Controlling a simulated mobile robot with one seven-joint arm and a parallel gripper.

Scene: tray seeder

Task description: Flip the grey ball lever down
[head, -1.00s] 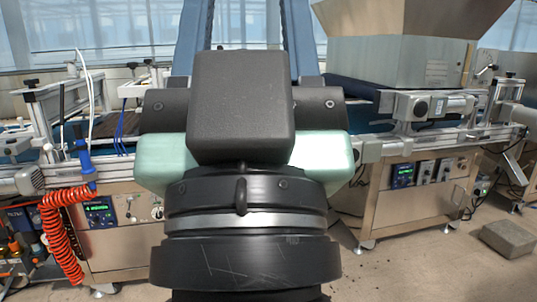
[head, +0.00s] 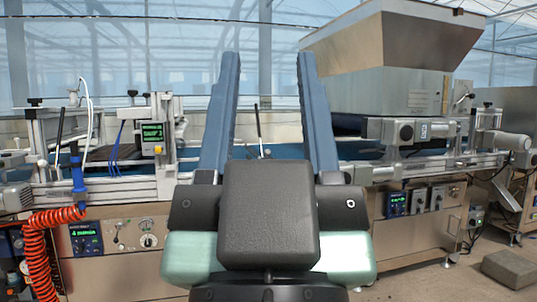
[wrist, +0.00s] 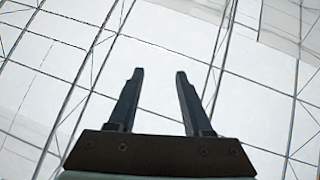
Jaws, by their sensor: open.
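My gripper (head: 269,60) is open and empty, its two blue-grey fingers pointing up in front of the machine; in the wrist view (wrist: 160,75) only the greenhouse roof shows beyond them. I cannot tell for sure which part is the grey ball lever. A small lever (head: 116,234) stands up on the left control panel, below and left of my gripper. A thin dark lever (head: 259,128) shows between the fingers, farther back. Another small lever (head: 467,97) sits beside the hopper at the right. My gripper looks clear of all three.
The left metal control cabinet (head: 90,264) has a display and knobs; a red coiled hose (head: 36,255) hangs at its left. A large metal hopper (head: 385,70) rises at the right. A grey block (head: 510,269) lies on the floor at the right.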

